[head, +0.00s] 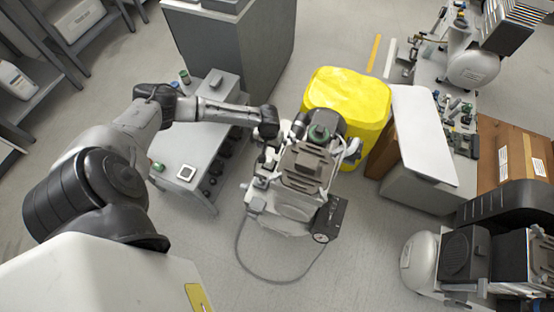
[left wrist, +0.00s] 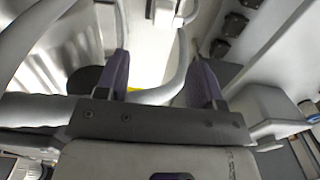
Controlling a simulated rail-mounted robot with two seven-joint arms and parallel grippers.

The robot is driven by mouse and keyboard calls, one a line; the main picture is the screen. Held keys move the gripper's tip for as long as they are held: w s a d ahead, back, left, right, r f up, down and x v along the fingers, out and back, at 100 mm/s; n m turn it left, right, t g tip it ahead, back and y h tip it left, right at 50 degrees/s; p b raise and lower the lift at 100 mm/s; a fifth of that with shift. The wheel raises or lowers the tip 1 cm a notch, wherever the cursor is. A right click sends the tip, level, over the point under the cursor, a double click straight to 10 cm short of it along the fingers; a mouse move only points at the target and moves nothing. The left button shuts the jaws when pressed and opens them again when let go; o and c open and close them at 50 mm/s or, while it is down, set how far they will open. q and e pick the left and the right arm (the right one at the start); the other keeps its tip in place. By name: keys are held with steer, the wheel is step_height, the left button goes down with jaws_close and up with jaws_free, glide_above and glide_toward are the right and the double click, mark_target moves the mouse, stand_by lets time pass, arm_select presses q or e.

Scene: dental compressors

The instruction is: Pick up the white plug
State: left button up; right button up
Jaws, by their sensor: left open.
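A compressor (head: 305,170) with a grey ribbed top stands in the middle of the head view. A grey cord (head: 240,250) loops over the floor from its left side, starting by a small pale block (head: 256,205); I cannot tell whether this block is the white plug. My left gripper (left wrist: 162,80) is open, with its two dark purple fingers apart. A thick pale tube lies between and beyond the fingers. A small white piece (left wrist: 163,12), possibly the plug, shows beyond the fingertips at the top. In the head view the left wrist covers the fingers. My right gripper is not in view.
A grey side table (head: 180,150) stands left of the compressor. A yellow bin (head: 350,95) is right behind it. Another compressor (head: 465,250) stands at the lower right. A grey cabinet (head: 240,50) is behind. The floor in front of the compressor is clear except for the cord.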

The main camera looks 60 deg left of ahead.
arm_select(q)
steer(key=b, duration=0.3)
glide_above(269, 159)
step_height(269, 159, down, 6)
steer(key=shift+s+a+f, duration=0.1)
steer(key=shift+f, duration=0.55)
steer(key=shift+f+b, duration=0.55)
steer(key=shift+f, duration=0.15)
step_height(269, 159, down, 4)
steer(key=b, duration=0.2)
steer(key=shift+b, duration=0.35)
steer(key=shift+r, duration=0.1)
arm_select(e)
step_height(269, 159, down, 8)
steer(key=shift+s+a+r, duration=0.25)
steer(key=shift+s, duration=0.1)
arm_select(q)
steer(key=c, duration=1)
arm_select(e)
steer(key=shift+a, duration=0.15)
arm_select(q)
steer(key=shift+r, duration=0.1)
